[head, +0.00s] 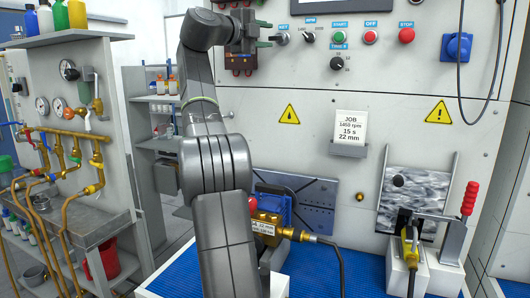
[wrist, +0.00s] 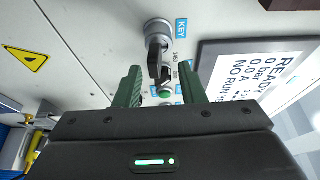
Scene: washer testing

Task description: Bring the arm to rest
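My grey arm (head: 222,165) stands raised in the middle of the head view. My gripper (head: 268,35) is at the top, in front of the panel and just left of the key switch (head: 282,38). In the wrist view my gripper (wrist: 163,85) has its two green fingers apart with nothing held between them. The key switch (wrist: 158,50), a silver barrel with a dark key, shows beyond and between the fingertips. Clear gaps show on both sides of the key. The exact distance from fingertips to key cannot be told.
The panel holds a knob (head: 308,37), start (head: 339,37), off (head: 371,37) and stop (head: 406,35) buttons. A job card (head: 350,127) sits below. A clamp with red handle (head: 469,198) stands right, a brass fitting (head: 265,222) beside my arm. A pipe rack (head: 75,140) stands left.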

